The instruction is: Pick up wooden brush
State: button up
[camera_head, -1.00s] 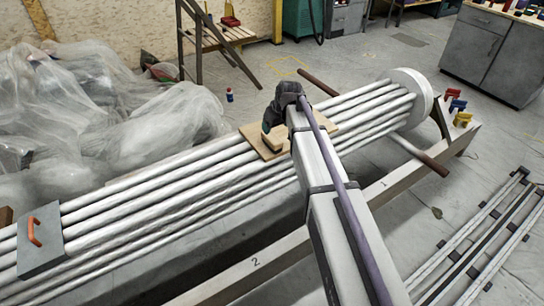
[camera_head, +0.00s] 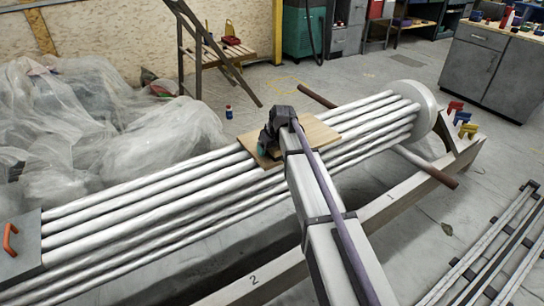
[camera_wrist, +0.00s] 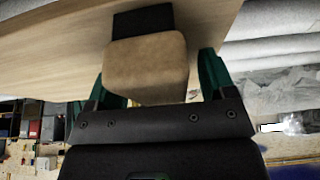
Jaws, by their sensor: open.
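The wooden brush (camera_wrist: 147,62) shows in the wrist view as a tan block with a dark part behind it, at a wooden board (camera_wrist: 55,45). My gripper (camera_wrist: 157,82) is open, with one green finger on each side of the tan block. I cannot tell whether the fingers touch it. In the head view my gripper (camera_head: 266,145) is low over the board (camera_head: 318,131), and my arm hides most or all of the brush.
The board lies across several long pale pipes (camera_head: 150,208) on a beam frame (camera_head: 370,212). A grey plate with an orange handle (camera_head: 10,240) is at the left end. Clear plastic sheeting (camera_head: 75,125) heaps behind. Metal rails (camera_head: 490,245) lie on the floor at right.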

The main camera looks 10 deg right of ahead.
dwell(0.4)
jog(key=c, duration=1.1)
notch_tip(320, 180, up, 11)
jog(key=p, duration=1)
jog(key=shift+f+p, duration=0.2)
jog(key=shift+p, duration=0.1)
jog(key=shift+f, duration=0.2)
